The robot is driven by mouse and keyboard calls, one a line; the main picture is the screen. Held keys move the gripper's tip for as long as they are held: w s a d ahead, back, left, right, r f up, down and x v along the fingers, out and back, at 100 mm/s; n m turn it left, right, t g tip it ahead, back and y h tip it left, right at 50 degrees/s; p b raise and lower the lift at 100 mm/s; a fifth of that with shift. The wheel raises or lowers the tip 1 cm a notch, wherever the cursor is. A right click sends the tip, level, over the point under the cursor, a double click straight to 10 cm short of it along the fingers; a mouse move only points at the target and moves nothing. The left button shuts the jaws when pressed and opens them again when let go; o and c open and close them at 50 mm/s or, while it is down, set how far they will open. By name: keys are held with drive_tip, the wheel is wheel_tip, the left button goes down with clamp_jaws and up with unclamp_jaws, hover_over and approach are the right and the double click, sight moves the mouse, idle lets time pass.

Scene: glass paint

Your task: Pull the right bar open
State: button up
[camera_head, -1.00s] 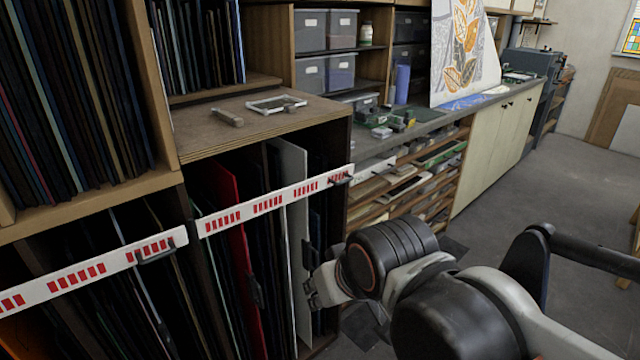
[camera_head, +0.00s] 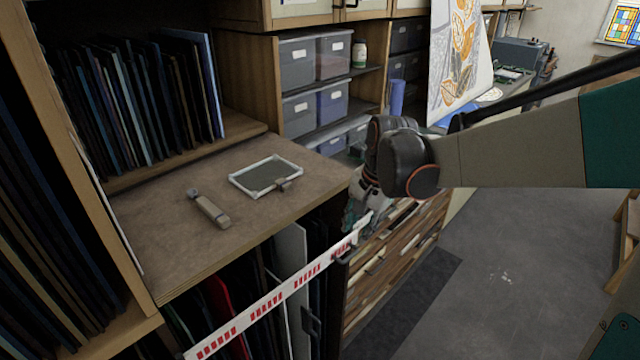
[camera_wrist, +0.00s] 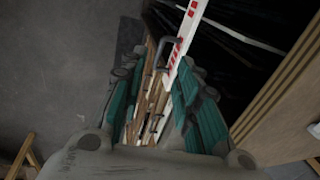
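The right bar (camera_head: 290,287) is white with red stripes and runs across the front of the lower rack of upright sheets. Its dark handle (camera_head: 346,254) is near its right end. In the wrist view the bar (camera_wrist: 188,30) and handle (camera_wrist: 166,50) lie just beyond my fingertips. My gripper (camera_wrist: 157,78) has its two teal fingers spread apart with nothing seen held between them. In the head view my gripper (camera_head: 360,208) points down beside the bar's right end and partly hides it. Whether a finger touches the bar cannot be told.
A wooden cabinet top (camera_head: 150,215) above the rack holds a small framed panel (camera_head: 266,175) and a tool (camera_head: 208,208). Grey floor (camera_head: 500,270) is open farther right.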

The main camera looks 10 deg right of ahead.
sight(348, 258)
drive_tip(key=shift+m, duration=0.3)
drive_tip(key=b+x, duration=0.1)
drive_tip(key=x, duration=0.3)
drive_tip(key=b+x, duration=0.1)
drive_tip(key=x, duration=0.4)
drive_tip(key=w+d+b+x, duration=0.1)
drive_tip(key=x, duration=0.4)
drive_tip(key=shift+w, duration=0.15)
drive_tip(key=shift+r, duration=0.1)
clamp_jaws()
